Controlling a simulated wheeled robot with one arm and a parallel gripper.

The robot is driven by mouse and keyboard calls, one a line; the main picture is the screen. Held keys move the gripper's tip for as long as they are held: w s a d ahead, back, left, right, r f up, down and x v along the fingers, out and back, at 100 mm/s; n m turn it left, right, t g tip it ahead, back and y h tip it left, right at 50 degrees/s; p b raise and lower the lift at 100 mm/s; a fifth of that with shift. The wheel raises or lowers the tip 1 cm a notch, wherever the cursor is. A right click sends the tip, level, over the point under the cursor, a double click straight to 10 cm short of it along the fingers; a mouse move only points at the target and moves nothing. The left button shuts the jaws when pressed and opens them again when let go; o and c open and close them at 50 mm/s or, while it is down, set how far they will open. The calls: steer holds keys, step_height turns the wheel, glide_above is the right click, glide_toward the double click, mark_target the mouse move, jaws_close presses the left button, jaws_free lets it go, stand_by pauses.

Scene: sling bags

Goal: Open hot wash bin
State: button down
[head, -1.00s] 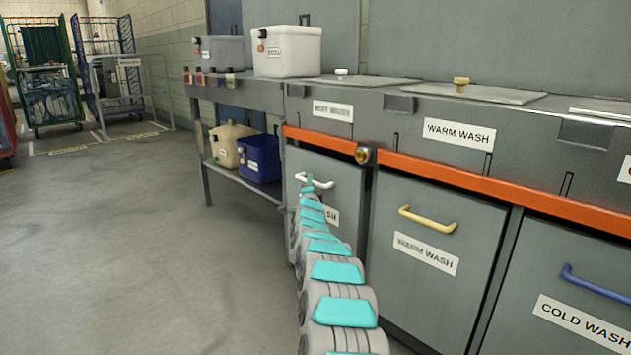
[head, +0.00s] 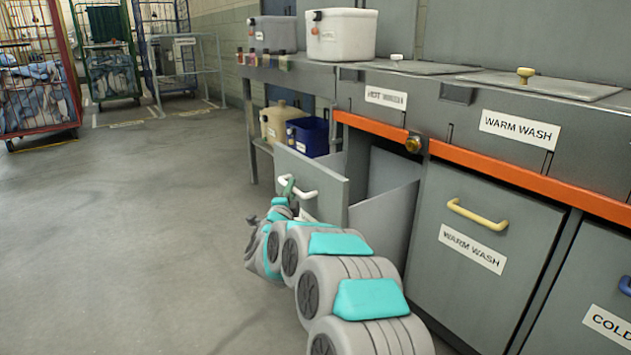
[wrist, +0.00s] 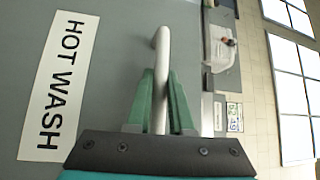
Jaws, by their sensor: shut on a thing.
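The hot wash bin (head: 321,183) is a grey tilt-out or pull-out front under the counter, standing partly open, with its side panel (head: 385,218) showing. Its white bar handle (head: 306,191) is on the front. My gripper (head: 287,186) is shut on that handle. In the wrist view, the green fingers of my gripper (wrist: 160,85) sit on both sides of the handle (wrist: 161,65). The HOT WASH label (wrist: 58,85) is beside them on the bin front. In the head view my arm hides the lower part of the bin.
The closed warm wash bin (head: 480,260) with a yellow handle stands right of the open bin. A cream container (head: 283,122) and a blue tub (head: 308,136) sit on the low shelf behind. The floor (head: 150,220) to the left is clear. Laundry cages (head: 40,85) stand at the far left.

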steer(key=s+a, duration=0.1)
steer(key=a, duration=0.1)
steer(key=s+a, duration=0.2)
steer(key=shift+s+a+r, duration=0.1)
steer(key=shift+s+a, duration=0.05)
steer(key=shift+a, duration=0.2)
steer(key=c, duration=0.8)
jaws_free()
steer(key=v, duration=0.7)
steer(key=shift+s, duration=0.4)
steer(key=shift+p, duration=0.3)
